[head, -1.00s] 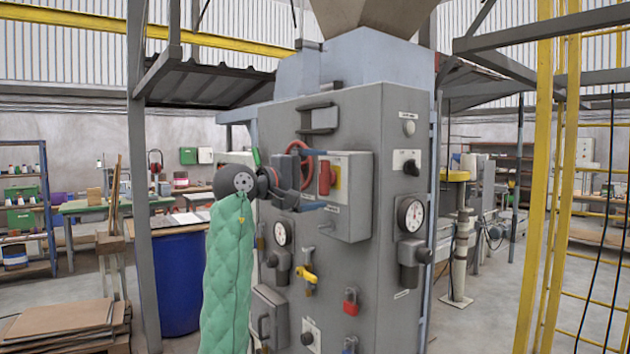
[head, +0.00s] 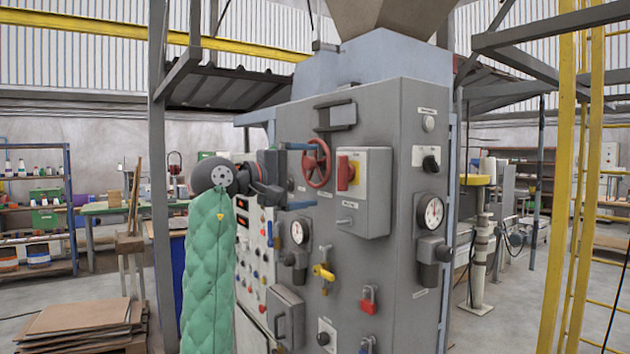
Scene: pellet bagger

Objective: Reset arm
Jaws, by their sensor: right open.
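My right gripper (head: 312,176) is at mid-height, on the end of my arm in a green quilted sleeve (head: 206,270). Its two blue-tipped fingers are spread apart, one above the other, and hold nothing. They point right, toward the grey machine cabinet (head: 373,270). The red handwheel (head: 326,165) shows between and beyond the fingertips; I cannot tell how far behind them it is. A grey switch box (head: 376,200) with a red handle on a yellow plate (head: 345,174) is just right of the fingers, apart from them. My left gripper is not in view.
The cabinet carries gauges (head: 433,212), a yellow valve handle (head: 324,272) and a red padlock (head: 369,299). A panel of buttons (head: 256,250) is behind my sleeve. A blue drum (head: 179,262) and stacked boards (head: 80,325) are at left. A yellow ladder frame (head: 570,200) stands right.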

